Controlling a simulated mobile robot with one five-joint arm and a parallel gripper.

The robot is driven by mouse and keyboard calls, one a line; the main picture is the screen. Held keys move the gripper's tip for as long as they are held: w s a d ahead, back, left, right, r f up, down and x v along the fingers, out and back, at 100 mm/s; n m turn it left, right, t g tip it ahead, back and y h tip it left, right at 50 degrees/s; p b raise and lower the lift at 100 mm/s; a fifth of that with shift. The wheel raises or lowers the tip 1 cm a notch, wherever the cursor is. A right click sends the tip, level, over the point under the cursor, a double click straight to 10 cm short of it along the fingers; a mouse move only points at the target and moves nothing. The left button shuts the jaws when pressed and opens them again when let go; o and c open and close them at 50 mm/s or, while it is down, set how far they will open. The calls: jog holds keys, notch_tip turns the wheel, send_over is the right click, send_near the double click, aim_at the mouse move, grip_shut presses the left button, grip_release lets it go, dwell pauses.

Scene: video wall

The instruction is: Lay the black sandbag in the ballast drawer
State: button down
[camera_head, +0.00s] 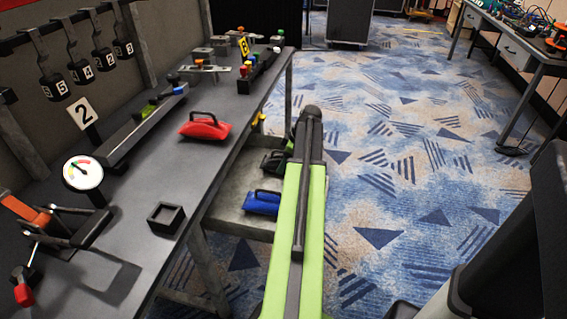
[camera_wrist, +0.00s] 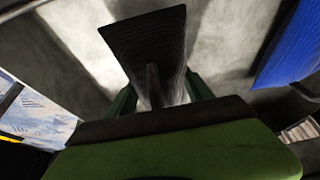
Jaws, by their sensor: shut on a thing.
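The black sandbag (camera_wrist: 145,35) fills the upper middle of the wrist view. My gripper (camera_wrist: 155,90) is shut on its upright handle. In the head view the black sandbag (camera_head: 273,162) shows just left of my green arm, partly hidden by it, and the fingers are hidden. The grey drawer (camera_head: 235,218) sticks out from under the bench, with the blue sandbag (camera_head: 262,203) nearer me on it. The blue sandbag is also at the right of the wrist view (camera_wrist: 290,45), apart from the black one. I cannot tell whether the black sandbag touches the drawer.
A red sandbag (camera_head: 204,126) lies on the dark bench (camera_head: 165,185). Open carpet (camera_head: 400,180) lies to the right. Another table (camera_head: 500,45) stands far right.

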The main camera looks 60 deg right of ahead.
jog(key=shift+f, duration=0.1)
jog(key=shift+f, duration=0.1)
jog(key=shift+c, duration=2)
grip_release()
jog(key=shift+r, duration=0.35)
jog(key=p+v, duration=1)
jog(key=v, duration=0.1)
jog(key=shift+w+r+p, duration=0.1)
jog(key=shift+r+p, duration=0.1)
jog(key=shift+p, duration=0.15)
jog(key=shift+s+r+p, duration=0.25)
jog(key=shift+r+p, duration=0.05)
jog(key=shift+f, duration=0.1)
